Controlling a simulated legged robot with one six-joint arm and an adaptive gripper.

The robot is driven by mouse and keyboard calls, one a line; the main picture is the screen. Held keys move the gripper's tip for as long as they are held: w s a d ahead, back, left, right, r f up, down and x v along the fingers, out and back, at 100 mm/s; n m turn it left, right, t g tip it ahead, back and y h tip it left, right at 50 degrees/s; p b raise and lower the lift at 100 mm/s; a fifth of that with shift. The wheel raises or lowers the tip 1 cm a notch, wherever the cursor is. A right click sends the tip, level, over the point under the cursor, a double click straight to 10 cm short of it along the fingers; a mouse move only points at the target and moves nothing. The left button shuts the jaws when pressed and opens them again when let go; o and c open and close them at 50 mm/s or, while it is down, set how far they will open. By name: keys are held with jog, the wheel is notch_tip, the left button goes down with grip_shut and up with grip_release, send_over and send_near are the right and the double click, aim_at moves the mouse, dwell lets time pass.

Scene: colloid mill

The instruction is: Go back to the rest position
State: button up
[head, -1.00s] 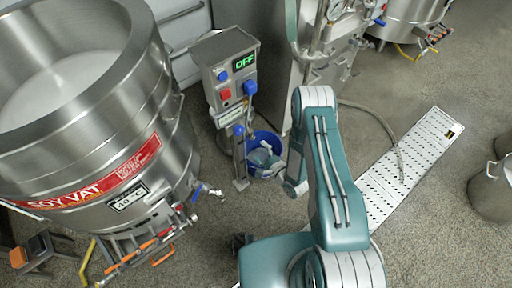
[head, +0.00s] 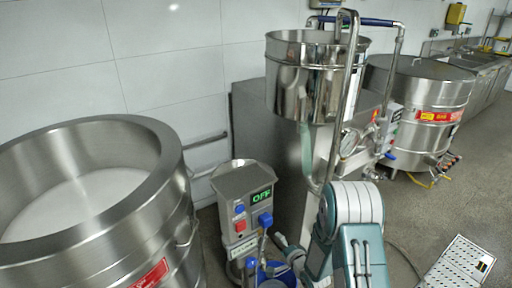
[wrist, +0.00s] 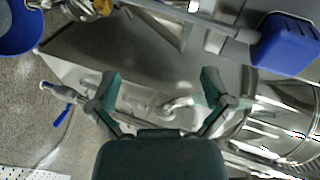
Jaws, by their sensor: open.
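My gripper (wrist: 160,100) shows in the wrist view with its two dark green fingers spread apart and nothing between them. Behind the fingers is the steel body of the machine, with a pipe and a blue-handled valve (wrist: 62,115) to the left. In the head view my green and white arm is folded at the lower middle, in front of the colloid mill (head: 312,78) with its steel hopper. The gripper itself is hard to make out there, low beside the control box (head: 244,205).
The control box display reads OFF. An open steel vat (head: 150,215) with white liquid stands at left. Another steel vat (head: 425,105) stands at right behind the mill. A perforated floor plate (head: 458,265) lies at lower right, with clear floor around it. A blue bucket (wrist: 20,28) shows in the wrist view.

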jog(key=s+d+r+n+g+h, duration=0.1)
jog(key=s+d+r+n+h, duration=0.2)
jog(key=r, duration=0.9)
jog(key=s+d+r+n+g+h, duration=0.2)
jog(key=s+d+r+h, duration=0.15)
jog(key=r, duration=0.85)
jog(key=s+r+n+g, duration=0.2)
jog(key=s+r+n, duration=0.1)
jog(key=s, duration=1)
jog(key=s+r+n+g, duration=0.2)
jog(key=s+r, duration=0.4)
jog(key=s, duration=0.7)
jog(key=shift+s+d+n, duration=0.15)
jog(key=shift+s+n, duration=0.2)
jog(key=shift+n, duration=0.15)
